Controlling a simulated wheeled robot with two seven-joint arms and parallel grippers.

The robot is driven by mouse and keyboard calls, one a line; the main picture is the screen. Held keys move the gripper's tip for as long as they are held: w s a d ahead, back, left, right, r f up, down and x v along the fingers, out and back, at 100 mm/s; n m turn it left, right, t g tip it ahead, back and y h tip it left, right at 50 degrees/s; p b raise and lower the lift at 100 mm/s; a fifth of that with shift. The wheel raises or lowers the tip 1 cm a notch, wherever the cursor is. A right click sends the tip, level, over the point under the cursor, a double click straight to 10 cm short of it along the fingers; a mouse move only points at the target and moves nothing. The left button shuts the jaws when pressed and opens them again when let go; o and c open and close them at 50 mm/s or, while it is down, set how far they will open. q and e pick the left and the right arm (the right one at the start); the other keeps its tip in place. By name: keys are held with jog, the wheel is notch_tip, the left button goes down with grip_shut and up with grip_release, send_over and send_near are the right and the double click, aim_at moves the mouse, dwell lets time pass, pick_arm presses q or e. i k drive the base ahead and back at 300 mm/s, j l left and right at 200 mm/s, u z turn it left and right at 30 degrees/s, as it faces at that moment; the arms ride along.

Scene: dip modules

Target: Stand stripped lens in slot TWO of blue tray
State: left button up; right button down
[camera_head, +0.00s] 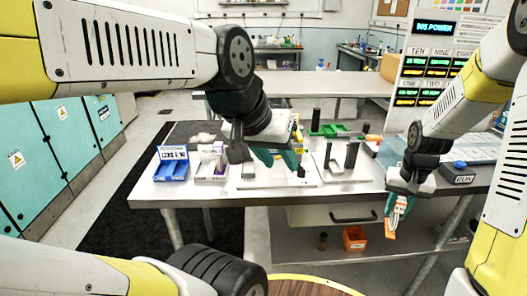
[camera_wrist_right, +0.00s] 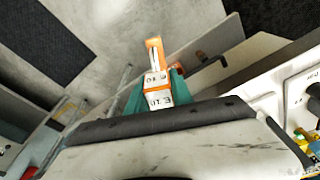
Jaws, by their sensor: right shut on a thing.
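The blue tray (camera_head: 172,171) stands at the left end of the white table, with a white printed label on it; its slot marks are too small to read. My right gripper (camera_head: 398,207) hangs beyond the table's front edge at the right. Its teal fingers are shut on an orange and white piece (camera_head: 391,226), which points down. The right wrist view shows this piece (camera_wrist_right: 157,80) between the fingers, with black print on its white faces; I cannot tell whether it is the stripped lens. My left gripper (camera_head: 278,158) is open above the middle of the table, its teal fingers apart.
A white tray (camera_head: 209,178) with upright pieces stands right of the blue tray. Fixtures with dark posts (camera_head: 351,156) and a green tray (camera_head: 330,130) are further right. A RUN button box (camera_head: 458,174) is at the right. An orange bin (camera_head: 355,239) sits on the lower shelf.

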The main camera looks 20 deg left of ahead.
aim_at(181, 172)
jog(key=k+j, duration=0.1)
jog(key=j, duration=0.3)
jog(key=j+z, duration=0.1)
jog(key=j, duration=0.3)
jog(key=k+j, duration=0.15)
jog(key=j, duration=0.25)
jog(key=k+j+z, duration=0.1)
jog(key=j, duration=0.3)
jog(key=k+j, duration=0.15)
jog(key=j, duration=0.2)
jog(key=k+j+z, duration=0.15)
jog(key=j, duration=0.25)
jog(key=i, duration=0.05)
